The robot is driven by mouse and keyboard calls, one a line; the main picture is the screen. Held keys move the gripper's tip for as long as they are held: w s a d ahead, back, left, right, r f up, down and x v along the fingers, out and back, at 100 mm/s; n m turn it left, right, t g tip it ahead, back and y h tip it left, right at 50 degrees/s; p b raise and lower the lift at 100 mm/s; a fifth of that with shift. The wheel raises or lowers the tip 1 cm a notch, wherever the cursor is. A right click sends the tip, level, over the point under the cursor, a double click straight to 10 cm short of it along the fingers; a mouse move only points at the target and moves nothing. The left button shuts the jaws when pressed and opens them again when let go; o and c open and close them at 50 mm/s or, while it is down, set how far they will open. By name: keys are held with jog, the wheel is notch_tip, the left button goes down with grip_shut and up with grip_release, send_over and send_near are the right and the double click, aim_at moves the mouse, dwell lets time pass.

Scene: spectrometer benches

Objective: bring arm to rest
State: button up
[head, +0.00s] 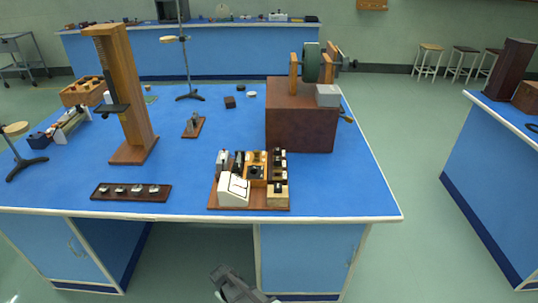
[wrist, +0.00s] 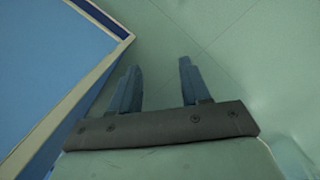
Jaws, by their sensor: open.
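My gripper (wrist: 160,66) shows in the wrist view with its two blue-grey fingers apart and nothing between them. Behind the fingers is bare green floor. The corner of a blue bench with a pale edge lies to the left of the fingers, apart from them. In the head view a grey part of my arm shows at the bottom middle, in front of the main blue bench (head: 340,203) and below its top. The fingers cannot be made out there.
On the bench's front half stand a wooden tray of small instruments (head: 213,199) and a dark strip with several knobs (head: 97,196). A tall wooden stand (head: 139,90) and a brown box (head: 300,125) stand farther back. Green floor (head: 430,240) is clear to the right, before another bench (head: 500,150).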

jog(key=s+d+f+m+g, duration=0.2)
jog(key=s+d, duration=0.2)
jog(key=d, duration=0.8)
jog(key=s+d+m+g+y, duration=0.1)
jog(key=s+d+m+g, duration=0.4)
jog(key=s+d, duration=1.4)
jog(key=s+m, duration=0.2)
jog(key=s, duration=0.1)
jog(key=shift+d+m+g, duration=0.25)
jog(key=shift+m+g, duration=0.15)
